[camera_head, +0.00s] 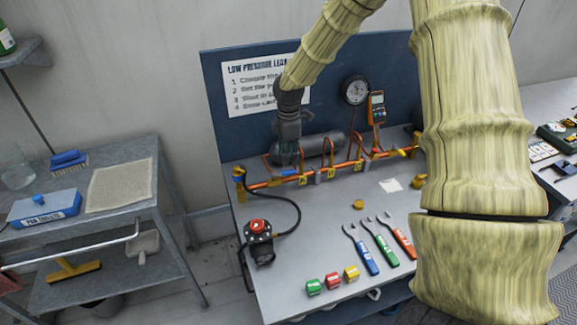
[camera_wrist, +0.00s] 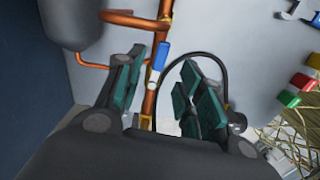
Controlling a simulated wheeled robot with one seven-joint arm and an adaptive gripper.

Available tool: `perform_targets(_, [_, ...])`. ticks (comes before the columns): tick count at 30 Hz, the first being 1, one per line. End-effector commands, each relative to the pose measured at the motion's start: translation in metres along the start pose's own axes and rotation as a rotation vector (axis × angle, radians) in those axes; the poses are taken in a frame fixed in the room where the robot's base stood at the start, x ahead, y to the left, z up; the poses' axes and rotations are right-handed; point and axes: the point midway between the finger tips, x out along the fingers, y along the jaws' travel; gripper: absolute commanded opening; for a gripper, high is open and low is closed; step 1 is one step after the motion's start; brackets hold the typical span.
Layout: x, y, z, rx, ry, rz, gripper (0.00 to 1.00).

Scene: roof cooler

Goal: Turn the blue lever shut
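The blue lever (camera_wrist: 161,54) shows in the wrist view on the copper pipe (camera_wrist: 150,103), lying nearly along it with a slight tilt. A pale metal part continues from its lower end. In the head view a little of the blue lever (camera_head: 289,172) shows at the pipe's left part, just below my gripper. My gripper (camera_wrist: 160,80) is open, with one finger on each side of the pipe and the lever between or just beyond the fingertips. Contact cannot be told. In the head view my gripper (camera_head: 287,152) points down over the pipe.
A grey cylinder (camera_head: 322,143) lies behind the pipe against the blue backboard (camera_head: 225,85). A black hose (camera_head: 298,212) curves to a red-knobbed device (camera_head: 258,240). Wrenches (camera_head: 361,250) and coloured blocks (camera_head: 332,281) lie in front. The bench between them and the pipe is mostly clear.

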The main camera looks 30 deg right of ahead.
Motion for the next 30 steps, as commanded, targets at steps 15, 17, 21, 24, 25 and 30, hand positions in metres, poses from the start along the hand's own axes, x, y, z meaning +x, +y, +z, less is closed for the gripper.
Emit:
perform_targets(15, [0.054,0.0,0.0,-0.001,0.0,-0.001,0.38])
perform_targets(17, [0.057,0.0,0.0,-0.001,0.0,0.0,0.38])
perform_targets(21, [0.059,0.0,0.0,-0.001,0.0,0.001,0.38])
perform_targets(24, [0.06,0.0,0.0,-0.001,0.0,0.001,0.38])
perform_targets(25, [0.06,0.0,0.0,-0.001,0.0,0.001,0.38])
perform_targets(30, [0.059,0.0,0.0,-0.001,0.0,0.001,0.25])
